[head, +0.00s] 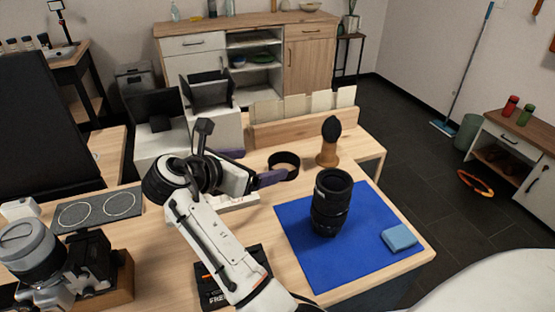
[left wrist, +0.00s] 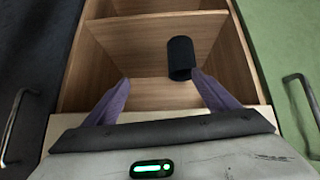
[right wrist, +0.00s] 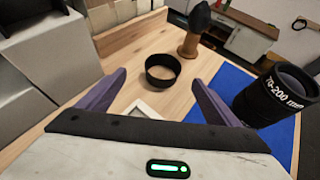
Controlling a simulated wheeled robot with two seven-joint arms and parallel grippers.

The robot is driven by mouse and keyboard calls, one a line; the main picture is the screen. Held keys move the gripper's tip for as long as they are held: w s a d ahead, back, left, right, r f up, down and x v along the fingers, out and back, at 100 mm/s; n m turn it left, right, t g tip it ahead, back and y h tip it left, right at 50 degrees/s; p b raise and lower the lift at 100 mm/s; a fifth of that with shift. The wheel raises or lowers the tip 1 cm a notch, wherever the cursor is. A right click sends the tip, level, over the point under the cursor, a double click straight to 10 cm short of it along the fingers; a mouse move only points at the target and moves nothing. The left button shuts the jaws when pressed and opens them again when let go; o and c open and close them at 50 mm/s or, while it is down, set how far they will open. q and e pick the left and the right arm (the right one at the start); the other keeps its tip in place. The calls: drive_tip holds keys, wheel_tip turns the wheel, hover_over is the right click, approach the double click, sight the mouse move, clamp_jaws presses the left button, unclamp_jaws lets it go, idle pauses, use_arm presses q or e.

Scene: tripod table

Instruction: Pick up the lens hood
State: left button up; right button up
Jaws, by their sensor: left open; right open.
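The lens hood is likely the short black open ring (head: 284,165) standing on the wooden table, left of the brush and behind the blue mat. In the right wrist view the ring (right wrist: 163,70) lies ahead, between and beyond the fingertips, not touched. My right gripper (head: 264,164) is open and empty, with purple fingers, just left of the ring. My left gripper (left wrist: 160,78) shows only in its wrist view, open and empty, over an open wooden compartment. A dark cylinder (left wrist: 181,58) stands inside it, near the right finger; I cannot tell what it is.
A tall black lens (head: 331,203) stands on the blue mat (head: 300,262), beside a blue cloth (head: 399,238). A brush with a wooden handle (head: 327,155) stands right of the ring. Grey boxes (right wrist: 40,65) stand left of the right gripper. Bare tabletop surrounds the ring.

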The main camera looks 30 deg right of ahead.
drive_tip(key=shift+s+d+f, duration=0.15)
drive_tip(key=shift+d+f, duration=0.05)
drive_tip(key=x, duration=0.9)
drive_tip(key=shift+d+f+b, duration=0.25)
drive_tip(key=shift+f+b, duration=0.05)
drive_tip(key=shift+f, duration=0.1)
use_arm(q)
drive_tip(key=shift+w+d+r, duration=0.15)
drive_tip(key=shift+d, duration=0.25)
use_arm(e)
drive_tip(key=c, duration=1.1)
drive_tip(key=shift+r, duration=0.1)
